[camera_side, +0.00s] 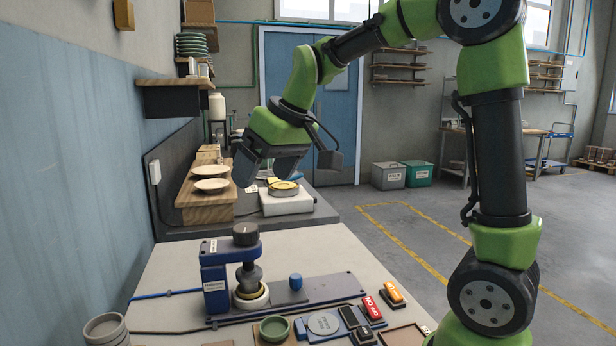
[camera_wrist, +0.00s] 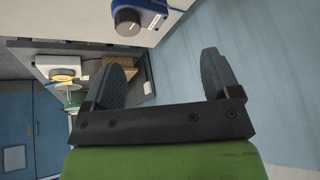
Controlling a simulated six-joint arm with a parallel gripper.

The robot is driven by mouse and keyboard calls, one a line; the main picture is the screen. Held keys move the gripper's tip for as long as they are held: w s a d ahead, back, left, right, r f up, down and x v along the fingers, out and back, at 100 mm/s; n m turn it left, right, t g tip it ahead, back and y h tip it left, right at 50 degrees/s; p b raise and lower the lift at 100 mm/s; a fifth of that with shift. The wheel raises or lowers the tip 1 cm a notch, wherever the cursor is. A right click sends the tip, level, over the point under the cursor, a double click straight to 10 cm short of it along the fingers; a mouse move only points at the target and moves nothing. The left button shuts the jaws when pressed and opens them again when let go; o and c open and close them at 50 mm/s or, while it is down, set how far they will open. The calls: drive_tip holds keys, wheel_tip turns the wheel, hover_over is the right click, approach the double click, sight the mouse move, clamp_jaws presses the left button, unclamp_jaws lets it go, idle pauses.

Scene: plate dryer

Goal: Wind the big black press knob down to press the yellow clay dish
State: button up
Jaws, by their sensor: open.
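The blue press (camera_side: 215,278) stands on the pale bench in the side view, with its big black knob (camera_side: 246,234) on top. The yellow clay dish (camera_side: 250,290) sits low in the press under the dark press head, in a white ring-shaped holder; the head hides part of it. The knob also shows at the top of the wrist view (camera_wrist: 128,22). My gripper (camera_side: 268,170) is open and empty, well above and behind the press in the side view. Its two dark fingers (camera_wrist: 160,80) are spread wide in the wrist view, apart from the knob.
A white unit with a yellow-topped dish (camera_side: 284,190) stands behind the press, beside a wooden rack with plates (camera_side: 210,186). Stacked grey cups (camera_side: 106,329) stand front left.

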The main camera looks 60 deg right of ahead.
drive_tip(key=s+a+r+m+t, duration=0.1)
drive_tip(key=s+a, duration=0.4)
drive_tip(key=s, duration=0.5)
drive_tip(key=shift+s+a+r+m+y, duration=0.2)
drive_tip(key=shift+s+m+y, duration=0.1)
drive_tip(key=shift+y, duration=0.1)
drive_tip(key=s+a+f+m, duration=0.1)
drive_tip(key=s+a+f, duration=0.1)
drive_tip(key=s, duration=0.4)
drive_tip(key=shift+s+f+t+y, duration=0.15)
drive_tip(key=shift+s+t+y, duration=0.15)
drive_tip(key=shift+y, duration=0.1)
